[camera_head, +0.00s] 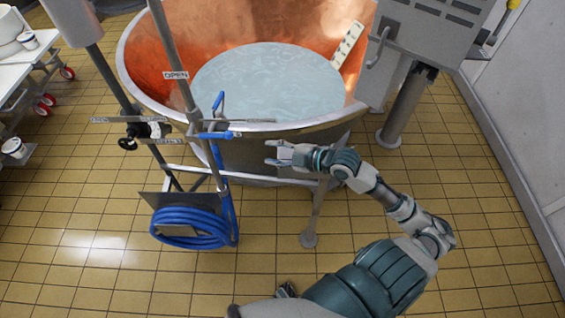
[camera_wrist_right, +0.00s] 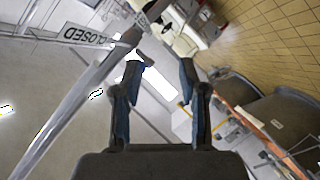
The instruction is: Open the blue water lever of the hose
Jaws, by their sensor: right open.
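The blue water lever (camera_head: 216,135) lies roughly level on the pipe stand in front of the copper vat, in the head view. The blue hose (camera_head: 188,228) hangs coiled low on the same stand. My right gripper (camera_head: 268,153) is to the right of the lever, slightly lower in the picture, and apart from it. Its two fingers are open and empty, as the right wrist view (camera_wrist_right: 160,78) also shows. I cannot make out the lever clearly in the wrist view.
The copper vat (camera_head: 150,62) with pale liquid stands behind the stand. A grey cabinet (camera_head: 430,40) stands at right. Tiled floor is clear at front left.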

